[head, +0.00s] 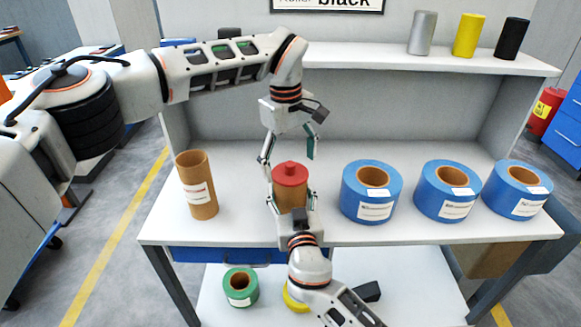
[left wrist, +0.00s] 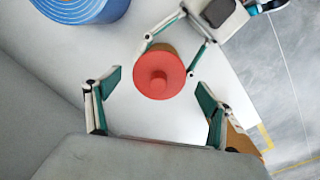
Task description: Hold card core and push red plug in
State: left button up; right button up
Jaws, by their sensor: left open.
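A brown card core (head: 290,196) stands upright on the white table, with a red plug (head: 291,171) on its top end. The plug has a round knob; I cannot tell how deep it sits. My right gripper (head: 291,203) comes from the front, with its fingers closed on the two sides of this core. My left gripper (head: 288,152) is open and empty, pointing down just above the plug. In the left wrist view the red plug (left wrist: 159,75) lies between and beyond the open left fingers (left wrist: 158,105). The right fingers (left wrist: 170,55) flank the core there.
A second, open card core (head: 197,186) stands at the left of the table. Three blue coils (head: 371,192) stand in a row to the right. Silver, yellow and black cylinders (head: 467,36) stand on the shelf behind. A green coil (head: 240,287) is on the lower shelf.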

aim_at(288, 165)
pick_arm(q)
notch_tip(288, 165, up, 10)
jog(key=shift+s+a+r, duration=0.15)
jog(key=shift+a, duration=0.1)
dwell(0.3)
pick_arm(e)
jog(key=o, duration=1.2)
jog(key=shift+s, duration=0.1)
